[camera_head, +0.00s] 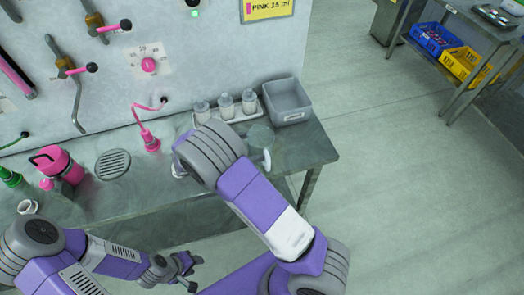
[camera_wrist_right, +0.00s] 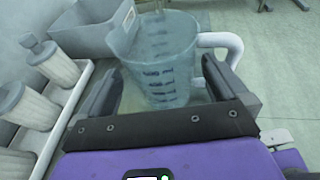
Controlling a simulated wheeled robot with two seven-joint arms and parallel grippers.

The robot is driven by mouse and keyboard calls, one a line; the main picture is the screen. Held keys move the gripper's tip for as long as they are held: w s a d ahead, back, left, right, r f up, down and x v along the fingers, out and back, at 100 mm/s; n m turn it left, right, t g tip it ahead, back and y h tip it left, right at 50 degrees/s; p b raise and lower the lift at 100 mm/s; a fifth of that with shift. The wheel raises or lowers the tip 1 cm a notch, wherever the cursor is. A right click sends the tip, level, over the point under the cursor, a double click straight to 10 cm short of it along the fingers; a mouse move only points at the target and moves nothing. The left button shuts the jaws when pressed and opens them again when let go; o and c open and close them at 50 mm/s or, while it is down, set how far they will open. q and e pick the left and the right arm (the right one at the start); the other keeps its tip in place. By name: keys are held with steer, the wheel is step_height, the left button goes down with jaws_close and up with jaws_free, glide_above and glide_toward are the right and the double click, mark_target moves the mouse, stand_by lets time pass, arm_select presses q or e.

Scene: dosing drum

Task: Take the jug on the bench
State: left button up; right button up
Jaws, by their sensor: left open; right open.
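The jug is clear with dark measuring marks and a white handle; it stands upright on the bench (camera_head: 300,150). In the wrist view the jug (camera_wrist_right: 160,62) is straight ahead, its handle to the right. My right gripper (camera_wrist_right: 163,82) is open, with one finger at each side of the jug's near part; no contact shows. In the head view the jug (camera_head: 262,134) is partly covered by my right arm, which also hides the right gripper. My left gripper (camera_head: 184,272) is open and empty, low in front of the bench, away from the jug.
A grey bin (camera_head: 288,102) stands just behind the jug. A tray of white bottles (camera_head: 226,108) is beside it along the wall. The floor at right is clear.

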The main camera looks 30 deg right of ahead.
mark_target(259, 145)
steer(key=x, duration=0.4)
steer(key=shift+d+f+b, duration=0.1)
steer(key=shift+f+b, duration=0.2)
steer(key=c, duration=0.7)
